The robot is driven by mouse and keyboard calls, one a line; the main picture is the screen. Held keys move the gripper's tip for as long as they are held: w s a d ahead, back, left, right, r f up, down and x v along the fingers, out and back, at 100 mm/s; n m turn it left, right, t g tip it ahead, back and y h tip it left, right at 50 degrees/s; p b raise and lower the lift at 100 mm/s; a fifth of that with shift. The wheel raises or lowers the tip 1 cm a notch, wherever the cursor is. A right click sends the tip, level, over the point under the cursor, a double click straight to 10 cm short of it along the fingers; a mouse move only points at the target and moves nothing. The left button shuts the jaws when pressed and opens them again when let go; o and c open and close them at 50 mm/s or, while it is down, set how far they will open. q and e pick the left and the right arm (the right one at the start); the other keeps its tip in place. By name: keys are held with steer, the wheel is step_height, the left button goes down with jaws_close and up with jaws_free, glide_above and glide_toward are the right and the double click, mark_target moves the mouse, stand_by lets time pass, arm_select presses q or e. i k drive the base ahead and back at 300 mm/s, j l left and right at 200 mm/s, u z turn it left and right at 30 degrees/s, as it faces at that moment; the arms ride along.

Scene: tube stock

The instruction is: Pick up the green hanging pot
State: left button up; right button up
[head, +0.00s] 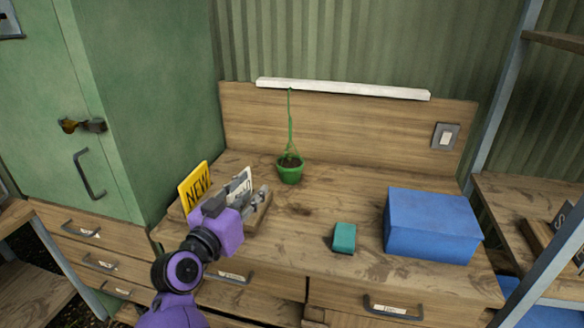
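My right gripper is not in view.
A wooden tray (262,209) holds a yellow "NEW" sign (196,186) and other signs. A teal box (344,237) and a large blue box (432,225) stand to the right. A green cabinet (150,100) bounds the left.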

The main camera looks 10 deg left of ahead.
mark_target(290, 166)
steer(key=i, duration=0.9)
